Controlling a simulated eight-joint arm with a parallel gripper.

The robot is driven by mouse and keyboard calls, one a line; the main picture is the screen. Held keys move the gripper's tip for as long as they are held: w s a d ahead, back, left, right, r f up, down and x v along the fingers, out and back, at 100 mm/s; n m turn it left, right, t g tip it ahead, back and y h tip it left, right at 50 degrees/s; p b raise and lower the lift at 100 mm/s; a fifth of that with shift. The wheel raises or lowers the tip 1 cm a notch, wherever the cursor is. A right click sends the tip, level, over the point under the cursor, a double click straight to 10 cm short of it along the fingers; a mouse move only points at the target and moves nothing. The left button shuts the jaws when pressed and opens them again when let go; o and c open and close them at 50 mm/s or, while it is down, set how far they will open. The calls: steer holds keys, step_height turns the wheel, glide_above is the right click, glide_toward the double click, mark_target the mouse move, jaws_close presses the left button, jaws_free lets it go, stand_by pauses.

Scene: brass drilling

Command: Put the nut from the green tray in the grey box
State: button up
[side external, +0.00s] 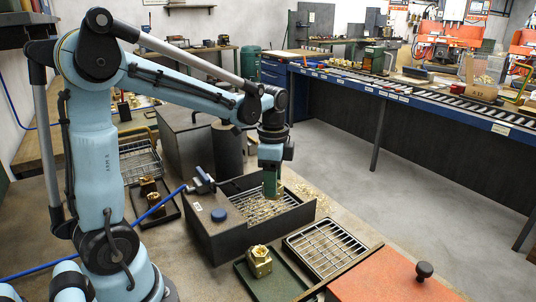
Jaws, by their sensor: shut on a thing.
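A brass nut (259,262) sits in the green tray (278,288) at the front. The dark grey box (236,238) stands just behind that tray, with a grate and brass chips inside. My gripper (272,193) points down into the box's open top, low over the chips. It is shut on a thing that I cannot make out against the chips. Whether that thing touches the chips or the grate cannot be told.
A dark tray (168,215) with brass parts lies farther left. A wire rack (325,250) and an orange-red plate (395,282) with a black knob lie to the right.

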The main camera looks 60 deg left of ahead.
steer(key=a+f, duration=0.2)
steer(key=a, duration=0.1)
steer(key=w+a+f, duration=0.1)
steer(key=a, duration=0.1)
steer(key=shift+f, duration=2.05)
steer(key=shift+f, duration=0.1)
steer(key=o, duration=1.4)
step_height(320, 180, up, 12)
steer(key=s+d+n+t, duration=0.2)
steer(key=d+n, duration=0.1)
steer(key=d, duration=0.1)
steer(key=s+d+f+n+t, duration=0.1)
steer(key=s+d+n+t, duration=0.1)
steer(key=d, duration=0.3)
steer(key=s+d+f+n+t, duration=0.1)
steer(key=s+d+n+t, duration=0.2)
steer(key=d+n, duration=0.1)
steer(key=shift+s+d, duration=0.35)
steer(key=shift+d, duration=0.15)
